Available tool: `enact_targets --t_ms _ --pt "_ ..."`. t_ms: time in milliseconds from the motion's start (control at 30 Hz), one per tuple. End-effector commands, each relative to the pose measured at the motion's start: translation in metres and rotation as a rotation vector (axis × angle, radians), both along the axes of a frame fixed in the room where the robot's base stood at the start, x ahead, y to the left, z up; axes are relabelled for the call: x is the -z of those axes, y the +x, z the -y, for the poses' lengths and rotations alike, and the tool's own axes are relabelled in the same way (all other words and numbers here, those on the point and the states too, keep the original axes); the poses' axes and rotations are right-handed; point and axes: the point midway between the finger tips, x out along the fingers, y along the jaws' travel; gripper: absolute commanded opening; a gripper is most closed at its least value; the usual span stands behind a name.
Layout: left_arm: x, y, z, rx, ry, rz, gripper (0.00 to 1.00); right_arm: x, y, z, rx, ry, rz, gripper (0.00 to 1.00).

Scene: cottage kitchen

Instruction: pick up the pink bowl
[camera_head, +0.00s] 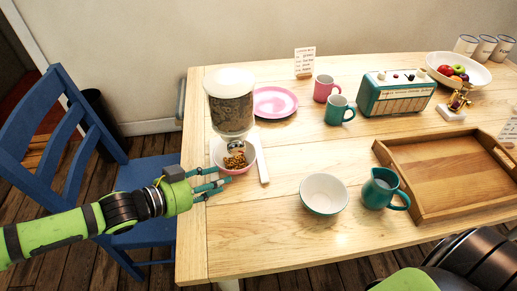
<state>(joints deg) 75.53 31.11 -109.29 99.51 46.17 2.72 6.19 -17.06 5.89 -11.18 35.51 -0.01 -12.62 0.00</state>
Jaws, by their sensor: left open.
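The pink bowl (222,161) sits at the left part of the wooden table, under the spout of a cereal dispenser (230,112). It holds small brown and yellow pieces. My left gripper (221,184) is open at the bowl's near left side. Its fingers point right and overlap the bowl's near edge in the picture; I cannot tell if they touch it. My right arm shows in part at the bottom right, but its gripper is out of view.
A white and teal bowl (324,194) and a teal jug (382,188) stand to the right, beside a wooden tray (447,214). A pink plate (274,102), a pink mug (325,88) and a teal mug (338,110) stand behind. A blue chair (150,173) is left. The table's front left is clear.

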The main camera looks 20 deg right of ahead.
Motion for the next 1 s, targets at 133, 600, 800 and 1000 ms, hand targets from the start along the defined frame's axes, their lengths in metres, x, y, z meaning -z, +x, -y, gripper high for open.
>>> enact_targets --t_ms 133,600,800,1000 --pt "0.000 0.003 0.011 0.001 -0.002 0.000 0.43 -0.002 0.005 0.019 0.001 -0.013 0.004 0.64" --pt "0.017 0.015 0.061 0.002 -0.005 0.002 0.43 -0.008 0.000 -0.018 -0.002 0.027 -0.001 0.64" --pt "0.022 0.018 0.072 0.001 -0.003 0.001 0.43 -0.008 0.000 -0.006 0.000 0.016 -0.002 0.64" --pt "0.021 0.018 0.071 0.001 -0.005 0.002 0.27 -0.008 0.001 -0.002 0.003 0.008 -0.001 0.64"
